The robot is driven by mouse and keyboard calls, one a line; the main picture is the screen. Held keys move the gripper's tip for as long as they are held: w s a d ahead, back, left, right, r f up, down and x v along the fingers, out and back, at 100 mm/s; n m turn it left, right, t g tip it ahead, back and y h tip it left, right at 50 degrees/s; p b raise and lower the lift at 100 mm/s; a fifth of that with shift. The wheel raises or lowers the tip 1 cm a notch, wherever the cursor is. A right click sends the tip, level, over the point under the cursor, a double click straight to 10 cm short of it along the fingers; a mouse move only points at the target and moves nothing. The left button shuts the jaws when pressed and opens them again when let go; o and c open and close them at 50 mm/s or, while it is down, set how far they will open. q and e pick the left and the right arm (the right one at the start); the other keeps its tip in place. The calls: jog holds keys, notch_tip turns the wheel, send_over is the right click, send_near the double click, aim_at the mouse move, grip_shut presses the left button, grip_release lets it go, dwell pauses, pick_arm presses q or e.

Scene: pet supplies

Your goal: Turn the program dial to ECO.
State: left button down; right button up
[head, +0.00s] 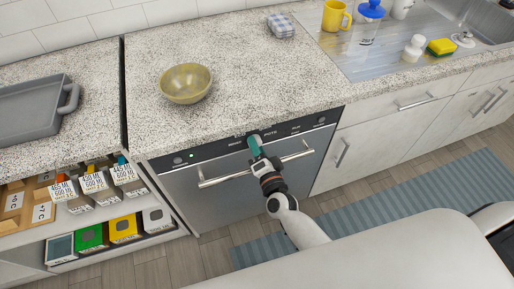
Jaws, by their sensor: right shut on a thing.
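The dishwasher (216,192) has a dark control strip (212,152) along its top front edge, with small white program labels around the middle. Several labels are too small to read surely; one to the right of my gripper looks like POTS. My right gripper (255,144) reaches up from below to the middle of this strip, with teal at its tip. It is shut on the program dial, which it mostly hides, so I cannot tell where the dial points. My left gripper is not in view.
A silver door handle (226,179) runs just below the strip, behind my right gripper. Shelves with boxes (91,236) stand at left. A striped rug (400,199) lies right.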

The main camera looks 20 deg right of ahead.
jog(key=shift+m, duration=0.6)
jog(key=o, duration=1)
jog(key=s+b, duration=0.1)
jog(key=s, duration=1.1)
jog(key=shift+d+b, duration=0.2)
jog(key=shift+b, duration=0.2)
